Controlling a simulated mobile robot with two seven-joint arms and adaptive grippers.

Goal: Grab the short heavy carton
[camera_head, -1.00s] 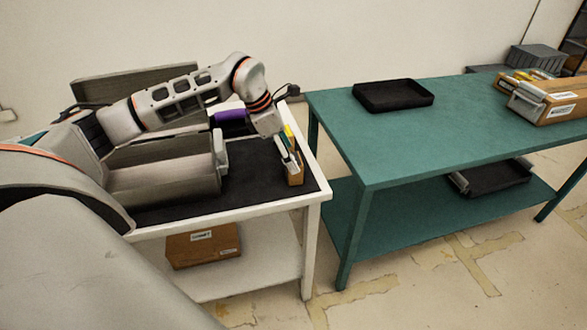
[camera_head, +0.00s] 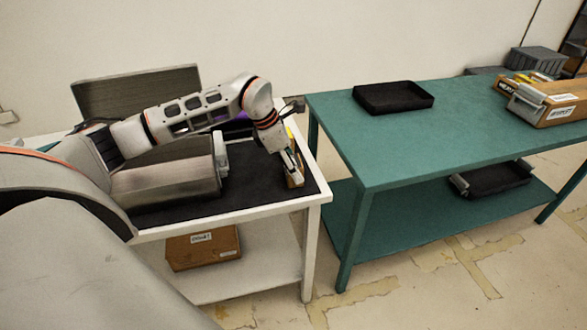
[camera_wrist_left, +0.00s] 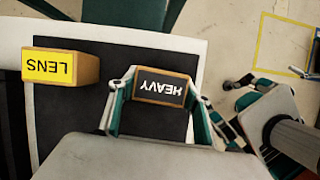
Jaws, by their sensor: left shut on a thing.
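The short heavy carton (camera_wrist_left: 160,88) is a small brown box with a black top label reading HEAVY. It stands on the black mat (camera_wrist_left: 75,112) of the white table, near its right end. My left gripper (camera_wrist_left: 158,92) has one finger on each side of it and is shut on it. In the head view, my left gripper (camera_head: 292,170) points down at the carton (camera_head: 298,181), which it partly hides. A carton with a yellow LENS label (camera_wrist_left: 60,67) stands beside it, apart from the fingers.
A grey open case (camera_head: 165,185) sits left on the white table (camera_head: 250,209). A brown box (camera_head: 203,247) lies on its lower shelf. The green table (camera_head: 430,135) at right bears a black tray (camera_head: 393,97) and several boxes; its middle is clear.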

